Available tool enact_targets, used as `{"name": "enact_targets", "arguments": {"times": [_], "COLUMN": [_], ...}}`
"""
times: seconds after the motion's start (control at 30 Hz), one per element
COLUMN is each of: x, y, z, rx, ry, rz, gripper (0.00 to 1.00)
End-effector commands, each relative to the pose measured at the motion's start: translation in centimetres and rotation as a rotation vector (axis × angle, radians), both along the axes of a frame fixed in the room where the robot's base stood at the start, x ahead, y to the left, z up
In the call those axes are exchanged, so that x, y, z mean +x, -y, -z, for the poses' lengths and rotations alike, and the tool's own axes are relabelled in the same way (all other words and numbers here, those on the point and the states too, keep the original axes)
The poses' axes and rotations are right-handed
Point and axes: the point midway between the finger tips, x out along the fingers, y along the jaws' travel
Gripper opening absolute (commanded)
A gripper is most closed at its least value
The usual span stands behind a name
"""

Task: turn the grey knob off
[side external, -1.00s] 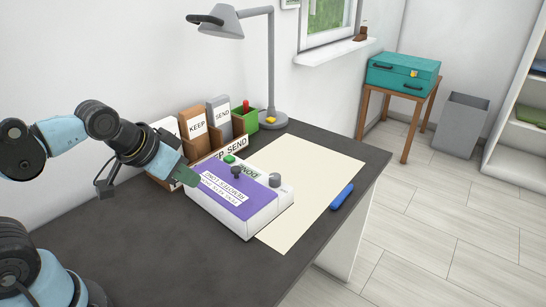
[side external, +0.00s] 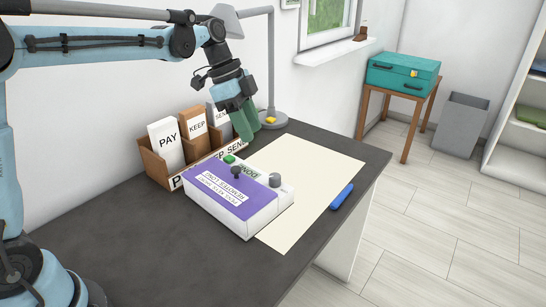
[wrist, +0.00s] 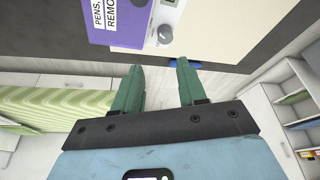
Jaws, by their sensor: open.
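The grey knob (side external: 275,181) stands on the right end of a white box with a purple panel (side external: 215,201). In the wrist view the knob (wrist: 165,34) shows near the top, beyond my fingertips. My gripper (side external: 243,133) has green fingers that point down, above and behind the box. It is open and empty, apart from the knob. In the wrist view my gripper (wrist: 160,66) shows a clear gap between its fingers. I cannot tell from these frames which setting the knob is at.
A green button (side external: 229,159) and a dark stick (side external: 236,173) are on the box. A sorter (side external: 156,168) with PAY, KEEP and SEND cards and a grey lamp (side external: 271,70) stand behind. A cream sheet (side external: 315,185) and blue marker (side external: 343,194) lie to the right.

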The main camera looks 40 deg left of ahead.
Motion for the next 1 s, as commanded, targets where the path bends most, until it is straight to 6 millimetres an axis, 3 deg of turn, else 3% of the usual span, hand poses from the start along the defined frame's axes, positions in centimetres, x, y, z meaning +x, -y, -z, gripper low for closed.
{"name": "enact_targets", "arguments": {"times": [0.17, 0.43, 1.0], "x": [1.8, 2.2, 2.9], "y": [-0.2, 0.3, 3.9], "z": [0.8, 2.2, 11.0], "rx": [-0.028, -0.035, -0.034], "ry": [0.002, 0.005, 0.005], "rz": [0.139, 0.182, 0.178], "gripper": [0.41, 0.41, 0.41]}}
